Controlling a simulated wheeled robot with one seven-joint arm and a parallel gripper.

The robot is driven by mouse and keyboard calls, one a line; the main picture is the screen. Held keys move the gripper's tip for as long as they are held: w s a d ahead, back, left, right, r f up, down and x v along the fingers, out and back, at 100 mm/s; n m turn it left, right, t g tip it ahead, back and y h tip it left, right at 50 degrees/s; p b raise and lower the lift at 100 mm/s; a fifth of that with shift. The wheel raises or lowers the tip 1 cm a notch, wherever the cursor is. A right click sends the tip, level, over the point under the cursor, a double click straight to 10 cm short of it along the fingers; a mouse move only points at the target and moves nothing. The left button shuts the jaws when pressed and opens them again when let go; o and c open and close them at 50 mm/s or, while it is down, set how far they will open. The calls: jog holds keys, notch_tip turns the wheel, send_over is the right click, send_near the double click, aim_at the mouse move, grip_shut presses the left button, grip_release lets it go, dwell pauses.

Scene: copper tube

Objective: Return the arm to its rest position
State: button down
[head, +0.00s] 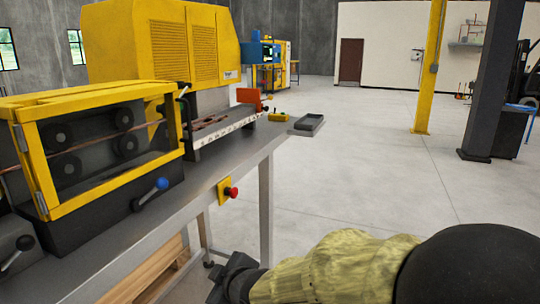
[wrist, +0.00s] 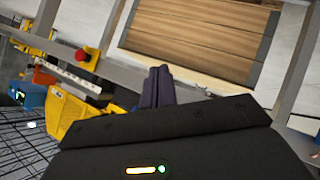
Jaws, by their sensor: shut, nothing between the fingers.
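My arm, in a yellow-green sleeve with a black joint, reaches in from the lower right of the head view. My gripper (head: 232,280) is dark and hangs in front of the metal bench (head: 218,185), below the level of its top. In the wrist view my gripper (wrist: 158,74) has its two dark fingers together, with nothing between them. The gripper appears apart from the bench and holds no object.
A yellow-framed roller machine (head: 110,145) with a blue-knobbed lever stands on the bench. A red stop button (head: 231,193) sits on the bench's front edge. A grey tray (head: 309,125) is at the far end. Wooden boards (wrist: 195,40) lie under the bench.

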jog(key=s+d+f+m+g+h, duration=0.1)
jog(key=d+f+m+h, duration=0.2)
jog(key=d, duration=0.5)
jog(key=s+d+f+m+g+h, duration=0.1)
jog(key=d+f+m+h, duration=0.1)
jog(key=d+f+m, duration=0.35)
jog(key=s+d+f+m+g+h, duration=0.1)
jog(key=s+d+f+m+g, duration=0.15)
jog(key=s+d, duration=0.35)
jog(key=s+d+f+m+g+h, duration=0.1)
jog(key=s+d+m+g, duration=0.2)
jog(key=d, duration=0.4)
notch_tip(320, 180, up, 26)
jog(key=m+p, duration=0.1)
jog(key=p, duration=2.4)
jog(key=shift+s+d+t+p, duration=0.2)
jog(key=shift+s+t+p, duration=0.1)
jog(key=shift+t, duration=0.15)
jog(key=shift+w, duration=0.15)
